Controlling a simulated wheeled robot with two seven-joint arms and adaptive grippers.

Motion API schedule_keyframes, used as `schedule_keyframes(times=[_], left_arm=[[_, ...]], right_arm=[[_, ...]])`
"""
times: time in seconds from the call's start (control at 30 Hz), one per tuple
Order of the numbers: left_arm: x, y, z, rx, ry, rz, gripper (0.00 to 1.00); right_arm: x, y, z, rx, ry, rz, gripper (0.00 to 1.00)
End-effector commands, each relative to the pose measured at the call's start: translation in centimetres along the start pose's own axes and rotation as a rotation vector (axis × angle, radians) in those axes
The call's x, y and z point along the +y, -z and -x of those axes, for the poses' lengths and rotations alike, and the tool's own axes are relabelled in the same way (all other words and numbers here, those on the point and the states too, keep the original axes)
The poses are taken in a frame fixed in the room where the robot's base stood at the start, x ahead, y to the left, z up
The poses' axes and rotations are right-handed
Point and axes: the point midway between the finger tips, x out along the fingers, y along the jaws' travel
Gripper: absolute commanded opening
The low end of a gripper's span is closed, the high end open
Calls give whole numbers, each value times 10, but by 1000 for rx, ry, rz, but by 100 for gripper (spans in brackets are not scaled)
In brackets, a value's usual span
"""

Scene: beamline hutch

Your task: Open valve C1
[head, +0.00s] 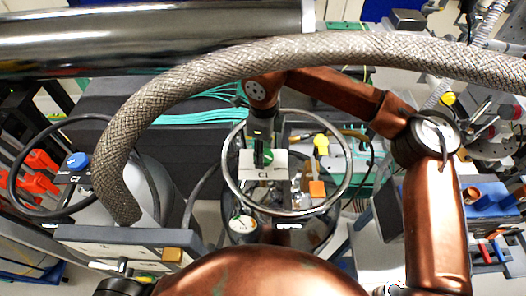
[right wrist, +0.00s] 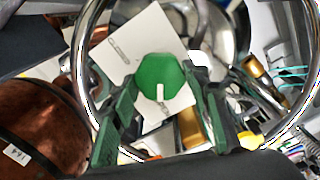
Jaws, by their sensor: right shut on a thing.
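Valve C1 has a green knob (head: 268,158) above a white plate (head: 264,178) marked C1, inside a large metal ring. In the right wrist view the knob (right wrist: 161,78) is a green, many-sided cap with a white pointer mark toward the bottom of the picture. Its plate (right wrist: 138,50) lies tilted behind it. My right gripper (head: 263,148) comes down from above at the knob. My left gripper is not in view.
The metal ring (head: 229,183) encircles the valve and my gripper. A thick braided hose (head: 190,82) arches across the front. A blue knob (head: 77,161) sits at the left in a black ring. Blue bins (head: 490,200) stand at the right.

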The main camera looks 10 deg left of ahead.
Motion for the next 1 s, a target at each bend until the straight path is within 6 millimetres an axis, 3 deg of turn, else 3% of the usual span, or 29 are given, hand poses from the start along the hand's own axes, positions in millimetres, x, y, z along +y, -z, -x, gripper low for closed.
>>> schedule_keyframes(times=[0.53, 0.57, 0.8, 1.0], left_arm=[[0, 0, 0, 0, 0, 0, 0], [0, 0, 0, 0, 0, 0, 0], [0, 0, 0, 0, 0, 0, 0], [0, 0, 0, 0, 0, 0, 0]], right_arm=[[-1, 0, 2, -3, 3, 25, 19], [-1, 0, 2, -3, 3, 25, 44], [0, 0, 1, -2, 2, 25, 60], [0, 0, 1, -1, 1, 25, 61]])
